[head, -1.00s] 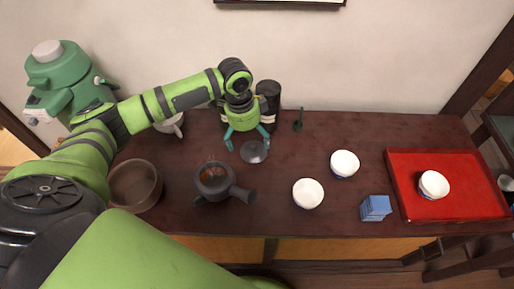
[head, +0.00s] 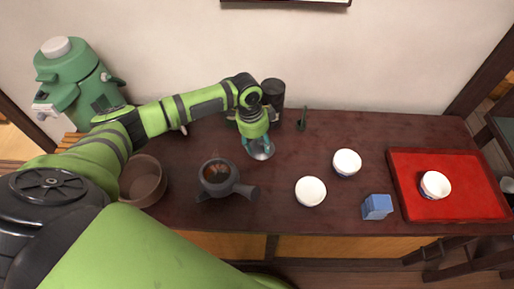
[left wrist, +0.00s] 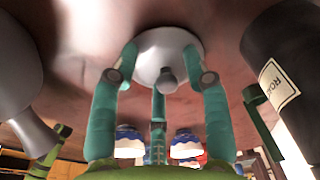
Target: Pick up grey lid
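The grey lid (head: 266,155) lies on the dark wooden table, partly hidden by my left gripper. In the left wrist view the lid (left wrist: 150,45) is a pale disc with a small knob (left wrist: 167,78). My left gripper (head: 258,148) is over the lid. In the left wrist view its teal fingers (left wrist: 162,66) are spread, with the knob in the gap between them and no finger seen closed on it. Whether the fingertips touch the lid I cannot tell. My right gripper is not in view.
A dark side-handled pot (head: 217,178) stands open in front, with a brown bowl (head: 142,182) at left. A black labelled canister (head: 273,92) stands close behind the gripper. White bowls (head: 310,191), a blue box (head: 377,207) and a red tray (head: 455,205) are at right.

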